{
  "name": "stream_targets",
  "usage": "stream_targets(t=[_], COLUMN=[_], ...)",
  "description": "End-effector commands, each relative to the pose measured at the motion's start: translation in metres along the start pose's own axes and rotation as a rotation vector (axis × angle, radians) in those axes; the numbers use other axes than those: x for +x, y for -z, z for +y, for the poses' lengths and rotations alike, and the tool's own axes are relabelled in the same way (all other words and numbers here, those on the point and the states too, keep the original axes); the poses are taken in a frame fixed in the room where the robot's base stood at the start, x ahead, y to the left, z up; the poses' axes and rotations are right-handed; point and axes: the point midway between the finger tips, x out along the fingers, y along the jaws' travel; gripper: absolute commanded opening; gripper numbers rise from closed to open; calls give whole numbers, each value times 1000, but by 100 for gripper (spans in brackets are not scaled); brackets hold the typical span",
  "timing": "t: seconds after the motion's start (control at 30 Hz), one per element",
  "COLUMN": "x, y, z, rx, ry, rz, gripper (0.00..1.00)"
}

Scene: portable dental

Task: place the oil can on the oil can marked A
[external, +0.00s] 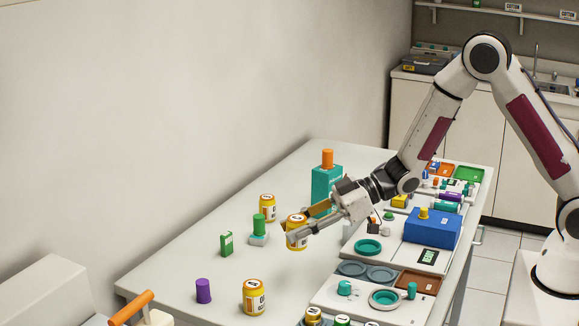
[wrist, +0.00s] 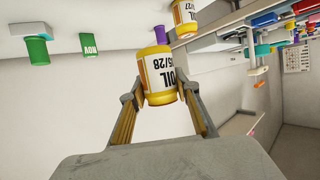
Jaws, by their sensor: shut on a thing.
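My gripper (external: 287,227) is shut on a yellow oil can (external: 298,241) with a white label and appears to hold it above the table. In the wrist view the held oil can (wrist: 160,75) sits between both fingers (wrist: 161,92), its label reading upside down "OIL" and a date ending in "/28". A second yellow can (external: 267,209) stands behind and left of the held one. A third yellow can (external: 254,298) stands at the front of the table; a labelled yellow can (wrist: 186,17) shows at the top of the wrist view. I cannot read an A on any can.
A purple cylinder (external: 203,291), a green box (external: 226,244) and a green-topped item (external: 259,228) stand left of my gripper. A tall teal box (external: 326,184) stands behind it. Trays, dishes and a blue box (external: 432,229) crowd the right. Bare table lies between the held can and front can.

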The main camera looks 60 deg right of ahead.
Motion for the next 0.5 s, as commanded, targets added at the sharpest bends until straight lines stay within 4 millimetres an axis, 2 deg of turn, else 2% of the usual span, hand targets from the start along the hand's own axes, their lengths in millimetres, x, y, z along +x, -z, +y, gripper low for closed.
stream_targets(t=[0.03, 0.3, 0.5], x=[7, 42, 65], y=[9, 54, 86], z=[-11, -59, -85], rx=[-11, -37, -39], ry=[19, 81, 89], rz=[3, 4, 3], gripper=[8, 8, 8])
